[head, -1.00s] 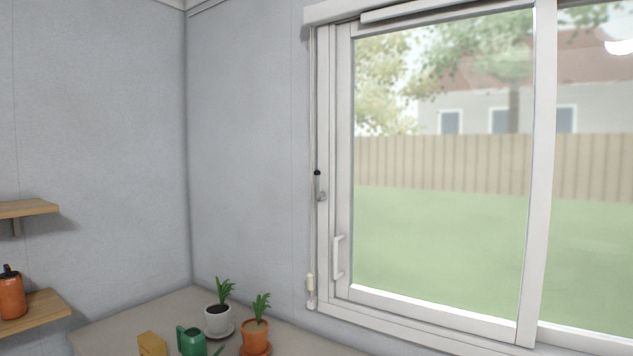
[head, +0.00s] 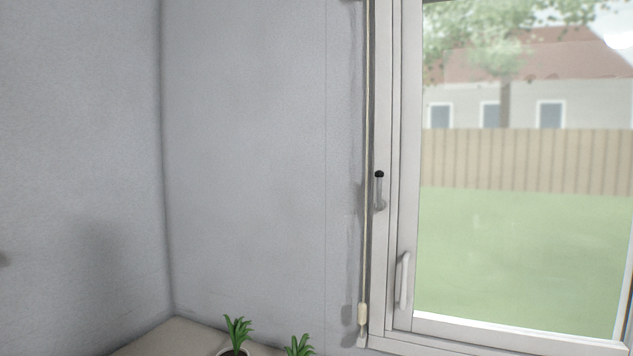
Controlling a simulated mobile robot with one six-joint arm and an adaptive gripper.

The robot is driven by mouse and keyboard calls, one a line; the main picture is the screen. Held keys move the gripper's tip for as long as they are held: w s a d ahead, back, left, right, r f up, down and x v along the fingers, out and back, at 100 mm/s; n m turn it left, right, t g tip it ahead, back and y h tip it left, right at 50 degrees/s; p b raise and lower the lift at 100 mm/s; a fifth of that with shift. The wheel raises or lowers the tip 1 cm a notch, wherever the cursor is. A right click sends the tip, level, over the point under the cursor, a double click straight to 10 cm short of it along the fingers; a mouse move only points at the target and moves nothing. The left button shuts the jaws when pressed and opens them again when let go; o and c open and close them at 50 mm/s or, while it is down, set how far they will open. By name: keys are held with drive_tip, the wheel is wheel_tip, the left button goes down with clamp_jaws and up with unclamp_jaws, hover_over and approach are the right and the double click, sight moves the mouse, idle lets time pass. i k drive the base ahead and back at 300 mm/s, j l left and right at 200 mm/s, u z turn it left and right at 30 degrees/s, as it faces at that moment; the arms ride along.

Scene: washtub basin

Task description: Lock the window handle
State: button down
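A small window handle (head: 379,192) with a black knob at its top end is on the left side of the white window frame (head: 391,120). It stands upright, knob up. A white pull handle (head: 403,280) is lower, on the edge of the sliding sash. My gripper is not in the head view.
A blind cord (head: 368,180) with a pale toggle (head: 362,314) hangs just left of the window handle. Potted plants (head: 237,330) stand on the counter (head: 168,337) below. The grey wall left of the window is bare.

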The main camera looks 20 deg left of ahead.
sight(380, 204)
drive_tip(key=j, duration=0.6)
drive_tip(key=i+j, duration=0.15)
drive_tip(key=j, duration=1.05)
drive_tip(key=i, duration=0.05)
